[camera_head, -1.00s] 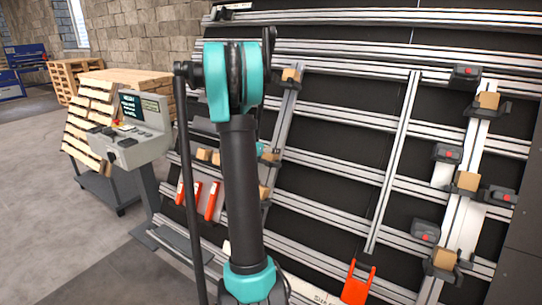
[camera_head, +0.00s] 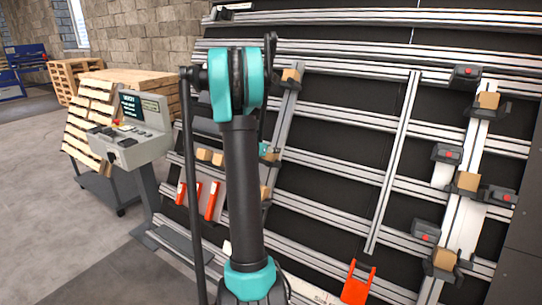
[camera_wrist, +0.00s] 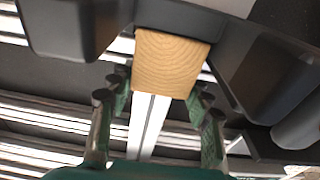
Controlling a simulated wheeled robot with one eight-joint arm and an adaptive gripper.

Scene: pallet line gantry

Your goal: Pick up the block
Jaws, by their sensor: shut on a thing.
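A wooden block (camera_wrist: 170,62) with its grain showing fills the upper middle of the wrist view. My gripper (camera_wrist: 160,88) has its two green fingers on either side of the block's near end and is shut on it. Dark holder parts flank the block, with one dark holder (camera_wrist: 262,70) on the right. I cannot tell whether the block is clear of them. In the head view my arm hides most of my gripper; a small teal part (camera_head: 264,149) shows beside the rack.
The rack has metal rails and more wooden blocks, such as one at upper middle (camera_head: 290,76) and one at right (camera_head: 467,181) in dark clamps. Red handles (camera_head: 211,201) hang low. A control console (camera_head: 138,133) and stacked pallets (camera_head: 92,115) stand left, beside open floor.

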